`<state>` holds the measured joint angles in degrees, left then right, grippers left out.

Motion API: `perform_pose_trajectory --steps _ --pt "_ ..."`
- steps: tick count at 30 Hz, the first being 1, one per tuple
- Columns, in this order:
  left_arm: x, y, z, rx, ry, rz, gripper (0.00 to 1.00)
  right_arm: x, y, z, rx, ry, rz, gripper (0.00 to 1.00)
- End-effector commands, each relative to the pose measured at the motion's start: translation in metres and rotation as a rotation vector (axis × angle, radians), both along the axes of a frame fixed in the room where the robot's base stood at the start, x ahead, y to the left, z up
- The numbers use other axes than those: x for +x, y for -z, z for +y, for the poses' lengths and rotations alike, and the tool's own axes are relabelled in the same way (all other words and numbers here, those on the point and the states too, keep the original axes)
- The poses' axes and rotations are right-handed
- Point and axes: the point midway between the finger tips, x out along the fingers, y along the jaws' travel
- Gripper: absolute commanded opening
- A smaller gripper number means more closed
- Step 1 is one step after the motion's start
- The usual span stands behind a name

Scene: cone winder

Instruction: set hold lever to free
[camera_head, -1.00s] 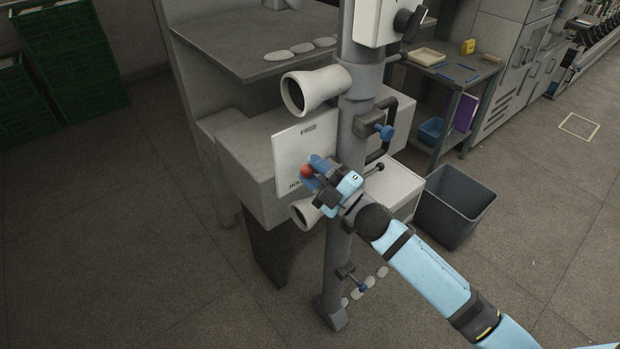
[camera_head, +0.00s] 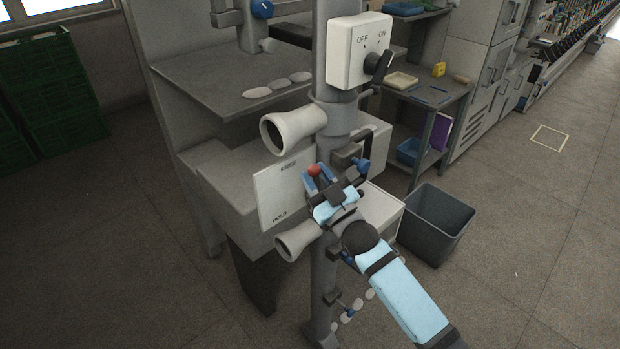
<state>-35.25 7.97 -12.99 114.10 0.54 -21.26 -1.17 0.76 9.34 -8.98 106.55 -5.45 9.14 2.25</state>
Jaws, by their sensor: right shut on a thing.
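The hold lever's red knob (camera_head: 314,170) shows at the upper right of a white plate (camera_head: 283,190). The plate is marked FREE at its top and HOLD at its bottom. The knob is near the height of the FREE mark. My right gripper (camera_head: 317,174) is shut on the knob, with its blue fingers on either side. The lever's shaft is hidden behind the gripper. My left gripper is not in view.
Pale cones (camera_head: 293,130) stick out above and below the plate on a grey column. A switch box (camera_head: 358,50) marked OFF and ON is above. A dark bin (camera_head: 437,222) stands on the floor at right. Blue-handled clamps (camera_head: 361,166) sit close to my right gripper.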

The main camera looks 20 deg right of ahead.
Motion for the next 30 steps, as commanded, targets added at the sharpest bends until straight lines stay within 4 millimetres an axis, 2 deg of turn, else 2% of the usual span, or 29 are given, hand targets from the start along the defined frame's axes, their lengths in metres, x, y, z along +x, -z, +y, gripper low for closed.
perform_pose_trajectory --steps 9,22,23,30 --pt "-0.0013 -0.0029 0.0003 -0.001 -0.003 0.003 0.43 0.0026 -0.0012 -0.007 0.074 0.001 0.028 0.0" --pt "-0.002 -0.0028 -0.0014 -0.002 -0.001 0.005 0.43 0.0027 -0.0009 -0.0076 0.08 0.0 0.03 0.0" --pt "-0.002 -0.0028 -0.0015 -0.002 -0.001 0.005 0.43 0.0027 -0.0009 -0.0076 0.08 0.0 0.029 0.38" --pt "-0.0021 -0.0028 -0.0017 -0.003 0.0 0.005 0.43 0.0026 -0.0011 -0.0074 0.079 0.001 0.029 0.39"
